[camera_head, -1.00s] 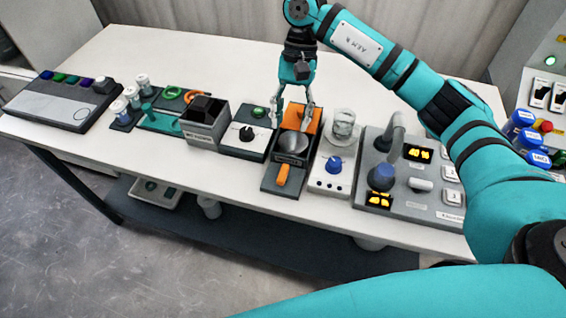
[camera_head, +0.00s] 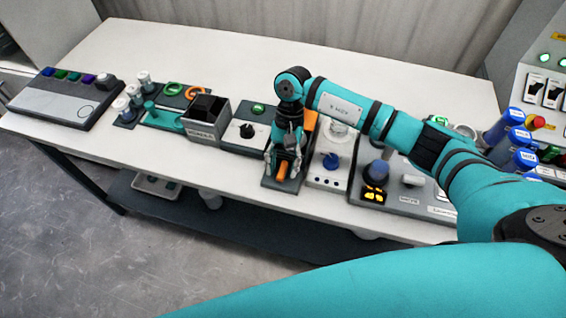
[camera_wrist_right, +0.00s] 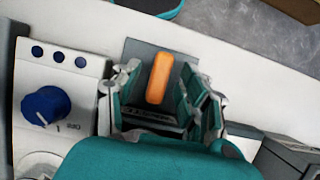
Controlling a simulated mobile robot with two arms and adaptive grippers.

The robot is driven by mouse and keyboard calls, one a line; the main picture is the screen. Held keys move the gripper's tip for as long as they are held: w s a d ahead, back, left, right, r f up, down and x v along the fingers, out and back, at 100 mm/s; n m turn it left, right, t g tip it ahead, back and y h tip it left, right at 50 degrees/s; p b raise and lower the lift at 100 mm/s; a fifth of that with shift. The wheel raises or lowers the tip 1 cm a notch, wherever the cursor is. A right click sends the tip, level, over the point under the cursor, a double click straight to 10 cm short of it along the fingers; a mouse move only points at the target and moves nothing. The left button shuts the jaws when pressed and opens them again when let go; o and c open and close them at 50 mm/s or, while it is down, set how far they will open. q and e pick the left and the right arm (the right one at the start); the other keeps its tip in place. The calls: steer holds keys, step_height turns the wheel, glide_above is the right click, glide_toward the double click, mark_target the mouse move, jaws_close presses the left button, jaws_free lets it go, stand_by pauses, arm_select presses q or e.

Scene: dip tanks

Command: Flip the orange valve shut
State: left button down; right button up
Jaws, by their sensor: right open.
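The orange valve lever (camera_head: 282,170) sits at the front of a dark grey block (camera_head: 286,185) near the table's front edge. In the right wrist view the orange lever (camera_wrist_right: 160,78) lies between the two fingers, pointing away from the gripper. My right gripper (camera_head: 284,166) is open and comes down over the lever; in the wrist view the gripper (camera_wrist_right: 162,95) has a finger on each side, with a gap to the lever. Whether the fingers touch the block is unclear. The valve's body is hidden behind my gripper. My left gripper is not in view.
A white unit with a blue knob (camera_head: 331,161) stands close on the right, and a unit with a black knob (camera_head: 247,131) close on the left. The table's left rear is clear.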

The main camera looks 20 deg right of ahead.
steer(key=c, duration=0.5)
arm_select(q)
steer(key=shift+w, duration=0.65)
arm_select(e)
jaws_close()
